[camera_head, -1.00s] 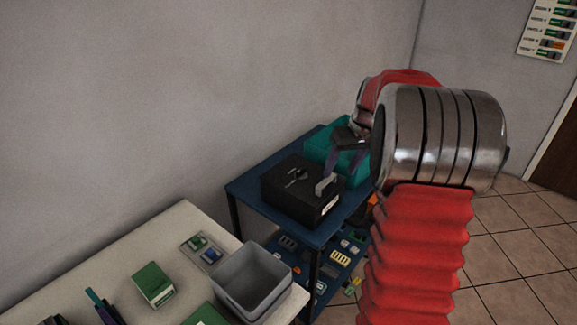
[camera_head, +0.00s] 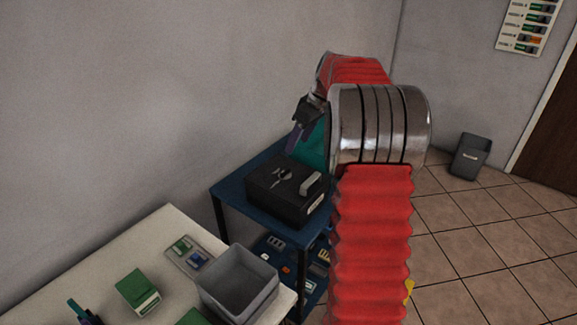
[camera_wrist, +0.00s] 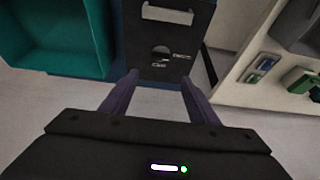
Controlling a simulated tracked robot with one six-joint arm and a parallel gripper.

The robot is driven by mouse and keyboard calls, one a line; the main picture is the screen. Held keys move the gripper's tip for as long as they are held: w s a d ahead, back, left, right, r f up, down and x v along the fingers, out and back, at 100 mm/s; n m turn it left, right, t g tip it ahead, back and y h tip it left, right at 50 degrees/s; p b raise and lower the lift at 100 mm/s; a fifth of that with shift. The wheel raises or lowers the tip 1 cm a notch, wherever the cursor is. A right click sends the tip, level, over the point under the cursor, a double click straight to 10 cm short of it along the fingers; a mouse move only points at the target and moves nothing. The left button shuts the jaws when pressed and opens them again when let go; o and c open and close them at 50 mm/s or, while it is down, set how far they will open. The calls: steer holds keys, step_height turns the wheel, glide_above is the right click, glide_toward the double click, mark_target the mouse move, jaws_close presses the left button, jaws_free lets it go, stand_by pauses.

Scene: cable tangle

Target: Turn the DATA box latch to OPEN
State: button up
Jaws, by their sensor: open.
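A black box (camera_head: 278,199) with a grey handle and a small latch (camera_head: 282,174) on its lid stands on a blue cart. Its front label is too small to read, so I cannot confirm it says DATA. In the wrist view the box lid (camera_wrist: 143,30) shows a round latch knob (camera_wrist: 161,52) with small blurred markings to its right and below. My gripper (camera_head: 296,139) is open and empty, above the box's back edge, apart from it. In the wrist view its fingertips (camera_wrist: 160,77) lie either side of the lid's near edge, short of the knob.
A teal bin (camera_wrist: 60,40) stands beside the black box, partly behind my arm in the head view. The blue cart top (camera_head: 232,190) has loose parts on its lower shelf. A pale table (camera_head: 120,243) holds a grey bin (camera_head: 238,284) and green boxes. A waste bin (camera_head: 470,157) stands on the floor.

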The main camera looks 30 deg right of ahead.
mark_target(285, 169)
steer(key=shift+f, duration=0.1)
stand_by(0.3)
steer(key=x, duration=1.3)
steer(key=shift+f, duration=0.35)
